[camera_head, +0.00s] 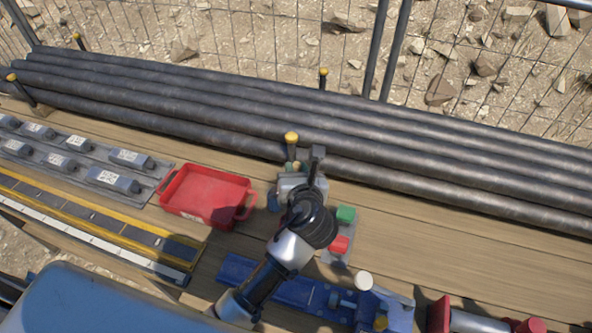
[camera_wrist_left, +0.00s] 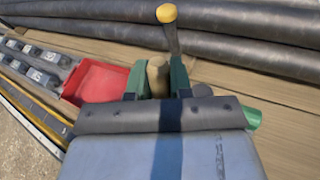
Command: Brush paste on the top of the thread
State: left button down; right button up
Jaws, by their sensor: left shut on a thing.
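My left gripper (camera_head: 293,169) is over the wooden deck, just in front of the dark pipes, and its arm hides part of what is below. In the left wrist view, its two green fingers (camera_wrist_left: 156,84) are shut on a tan, rounded handle (camera_wrist_left: 158,72), which may be the brush. No bristles show, and its far end is hidden. I cannot make out a thread or any paste for certain. My right gripper is not in view.
Several dark pipes (camera_head: 430,160) lie behind yellow-capped stakes; one stake (camera_head: 291,138) stands close to my left gripper. A red tray (camera_head: 207,194) is to the left. A blue fixture (camera_head: 300,290) and red-ended cylinder (camera_head: 470,320) are in front. The deck at right is clear.

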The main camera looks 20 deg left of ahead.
pick_arm(q)
jog(key=shift+f, duration=0.55)
dwell(0.6)
jog(key=shift+s+f+p, duration=0.1)
jog(key=shift+f+p, duration=0.15)
jog(key=shift+p, duration=0.3)
dwell(2.1)
notch_tip(320, 180, up, 8)
jog(key=p, duration=0.9)
jog(key=shift+f+p, duration=0.25)
jog(key=shift+p, duration=0.15)
dwell(0.4)
